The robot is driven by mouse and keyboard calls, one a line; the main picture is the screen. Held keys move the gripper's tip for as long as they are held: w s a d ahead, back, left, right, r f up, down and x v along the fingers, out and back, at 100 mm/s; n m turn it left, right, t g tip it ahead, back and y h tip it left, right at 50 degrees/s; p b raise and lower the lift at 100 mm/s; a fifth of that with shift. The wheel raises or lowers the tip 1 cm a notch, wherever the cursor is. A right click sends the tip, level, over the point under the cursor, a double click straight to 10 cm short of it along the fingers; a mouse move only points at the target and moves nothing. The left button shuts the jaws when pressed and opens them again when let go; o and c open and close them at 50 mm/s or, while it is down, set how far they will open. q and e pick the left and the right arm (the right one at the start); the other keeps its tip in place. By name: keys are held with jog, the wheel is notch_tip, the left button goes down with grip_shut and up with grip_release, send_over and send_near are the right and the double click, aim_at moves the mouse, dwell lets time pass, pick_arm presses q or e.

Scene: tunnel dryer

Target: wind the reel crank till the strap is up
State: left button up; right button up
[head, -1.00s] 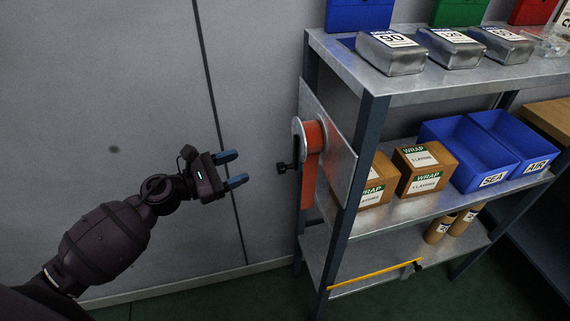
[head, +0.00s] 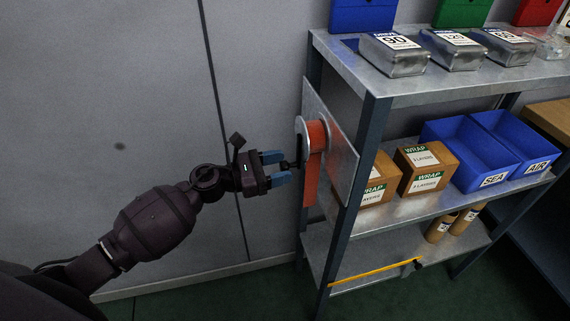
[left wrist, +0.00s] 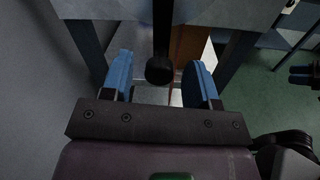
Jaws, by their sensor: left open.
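The reel (head: 303,130) is mounted on a metal plate (head: 346,160) at the left end of the shelf unit. Its orange strap (head: 311,180) hangs down below it. The dark crank knob (head: 287,165) sticks out to the left, at my left gripper (head: 279,167). The gripper is open, with its blue fingers on either side of the knob. In the left wrist view the round black knob (left wrist: 159,70) shows between the open fingers (left wrist: 165,80), with a gap on both sides. The dark crank arm (left wrist: 163,25) runs up from it.
The shelf unit (head: 440,85) holds metal tins (head: 395,55), wrap boxes (head: 425,168) and blue bins (head: 470,155). A yellow rod (head: 375,274) lies along its low shelf. The plain wall (head: 100,120) stands behind my left arm.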

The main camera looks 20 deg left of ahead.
pick_arm(q)
jog(key=shift+x, duration=0.85)
grip_shut()
